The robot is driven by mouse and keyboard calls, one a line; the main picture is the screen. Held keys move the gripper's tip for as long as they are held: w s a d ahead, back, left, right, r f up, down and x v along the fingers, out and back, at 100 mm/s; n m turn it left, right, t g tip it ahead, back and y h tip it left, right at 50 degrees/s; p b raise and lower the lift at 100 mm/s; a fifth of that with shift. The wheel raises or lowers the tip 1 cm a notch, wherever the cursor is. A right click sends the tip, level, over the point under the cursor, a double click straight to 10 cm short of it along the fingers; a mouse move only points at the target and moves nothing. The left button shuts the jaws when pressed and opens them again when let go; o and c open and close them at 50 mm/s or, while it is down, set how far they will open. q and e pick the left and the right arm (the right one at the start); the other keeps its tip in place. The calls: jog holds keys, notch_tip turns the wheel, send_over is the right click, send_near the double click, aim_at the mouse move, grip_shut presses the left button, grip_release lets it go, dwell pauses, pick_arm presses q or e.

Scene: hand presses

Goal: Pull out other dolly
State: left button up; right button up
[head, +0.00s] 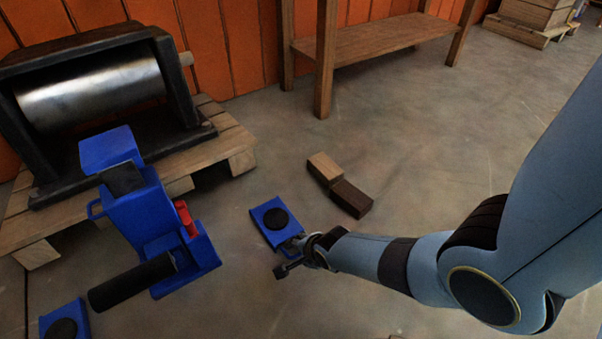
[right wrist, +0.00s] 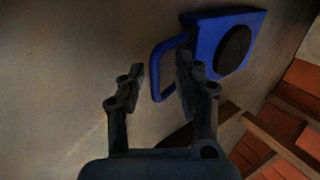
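A blue dolly (head: 262,213) with a round black pad lies on the floor in the middle of the head view. Its blue loop handle (right wrist: 157,66) shows in the right wrist view. My right gripper (head: 289,256) is at the handle end of this dolly, with its fingers apart. In the right wrist view, the handle's outer bar appears between the open fingertips (right wrist: 160,72), nearer the right finger; contact cannot be told. A second blue dolly (head: 48,322) with a black pad is cut off at the bottom left. My left gripper is not in view.
A blue jack (head: 130,212) with a black handle stands left, before a pallet (head: 215,140) bearing a steel roller press (head: 90,92). A light wood block (head: 324,167) and dark block (head: 351,199) lie beyond the dolly. A wooden bench (head: 375,40) stands behind. Floor between is clear.

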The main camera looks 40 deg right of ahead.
jog(key=shift+s, duration=0.1)
jog(key=v, duration=1.2)
dwell(0.4)
